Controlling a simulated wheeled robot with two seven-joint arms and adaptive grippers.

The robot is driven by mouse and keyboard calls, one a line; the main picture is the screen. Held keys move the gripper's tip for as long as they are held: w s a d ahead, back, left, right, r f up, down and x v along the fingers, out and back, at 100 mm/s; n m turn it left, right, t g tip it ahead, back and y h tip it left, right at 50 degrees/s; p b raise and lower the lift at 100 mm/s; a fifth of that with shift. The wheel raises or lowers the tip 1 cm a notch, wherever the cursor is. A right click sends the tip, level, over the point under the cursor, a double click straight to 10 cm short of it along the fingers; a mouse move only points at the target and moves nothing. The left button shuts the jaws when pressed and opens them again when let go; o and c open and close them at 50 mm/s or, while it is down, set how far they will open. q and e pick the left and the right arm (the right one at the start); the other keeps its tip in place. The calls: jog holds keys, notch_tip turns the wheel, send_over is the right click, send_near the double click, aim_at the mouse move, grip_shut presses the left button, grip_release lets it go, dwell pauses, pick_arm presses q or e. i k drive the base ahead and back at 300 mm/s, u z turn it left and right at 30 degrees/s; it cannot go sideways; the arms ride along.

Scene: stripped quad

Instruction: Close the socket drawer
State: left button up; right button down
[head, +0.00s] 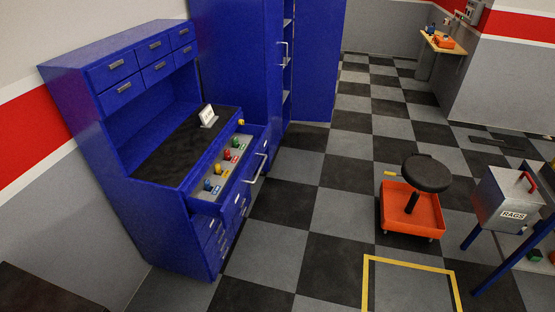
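The socket drawer (250,186) is pulled out from the blue workbench cabinet (172,258), just under its dark worktop. Its long light handle (259,169) runs along the front. Several coloured items, in blue, yellow, red and green, stand in a row inside on a grey bottom; they are too small to make out clearly. A small white sign (208,117) stands on the worktop behind the drawer. Neither of my grippers is in view.
A tall blue cabinet (236,60) with an open door (318,62) stands behind the workbench. The checkered floor before the drawer is clear.

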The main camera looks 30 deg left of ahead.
aim_at(228, 189)
jog(key=u, duration=0.3)
jog(key=i, duration=0.7)
jog(key=u, duration=0.55)
